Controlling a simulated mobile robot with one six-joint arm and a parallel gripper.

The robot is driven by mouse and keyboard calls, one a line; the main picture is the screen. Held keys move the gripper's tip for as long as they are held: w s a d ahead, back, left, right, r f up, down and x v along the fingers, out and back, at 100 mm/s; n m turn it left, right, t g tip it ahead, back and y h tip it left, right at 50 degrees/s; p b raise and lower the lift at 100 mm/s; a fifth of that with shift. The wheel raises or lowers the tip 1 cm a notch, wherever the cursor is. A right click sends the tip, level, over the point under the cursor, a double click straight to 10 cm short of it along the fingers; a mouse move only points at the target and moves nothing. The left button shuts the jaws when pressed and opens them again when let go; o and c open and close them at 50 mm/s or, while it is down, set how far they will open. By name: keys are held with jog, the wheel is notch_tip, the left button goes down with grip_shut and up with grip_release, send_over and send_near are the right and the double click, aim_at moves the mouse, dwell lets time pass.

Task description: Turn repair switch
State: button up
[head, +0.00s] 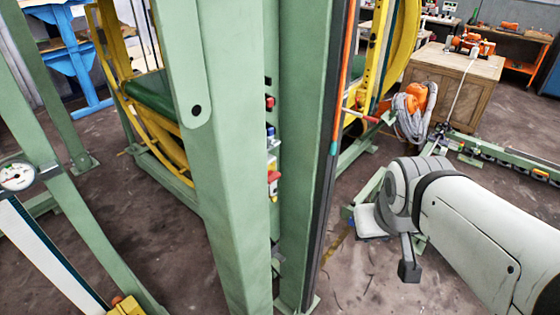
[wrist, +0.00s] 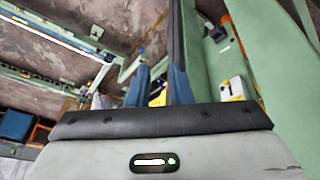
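A red and yellow switch (head: 273,181), which looks like the repair switch, sits on the narrow control strip between two green posts in the head view. In the wrist view a yellow and white box (wrist: 236,89), apparently the same unit, is right of the fingers, partly cut off by my gripper body. My gripper (wrist: 159,88) shows two blue fingers standing apart with nothing held between them. In the head view my gripper (head: 348,214) is low, to the right of the posts and apart from the switch. Its fingertips are small there.
Red and blue buttons (head: 269,103) sit above the switch. The green post (head: 228,150) stands close in front of the strip's left side. A wooden cabinet (head: 455,85) and an orange device with a grey hose (head: 412,108) stand at the back right. Bare floor lies around the posts.

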aim_at(276, 179)
jog(key=shift+o, duration=1.3)
jog(key=w+d+f+n+t+b, duration=0.2)
jog(key=w+n, duration=0.3)
jog(key=w, duration=0.6)
jog(key=shift+f+t+h, duration=0.3)
jog(key=shift+f+t, duration=0.1)
jog(key=shift+t, duration=0.4)
jog(key=w+a+f+n+t+y+b, duration=0.45)
jog(key=w+a+n+y, duration=0.3)
jog(key=w+n, duration=0.5)
jog(key=w+a+f+n+g+y, duration=0.1)
jog(key=a+f+n+y, duration=0.3)
jog(key=a+n+y, duration=0.4)
jog(key=w+a+n, duration=0.1)
jog(key=a+n, duration=0.1)
jog(key=a, duration=0.3)
jog(key=shift+w+a+g, duration=0.15)
jog(key=shift+a+g, duration=0.2)
jog(key=shift+c, duration=0.4)
grip_shut()
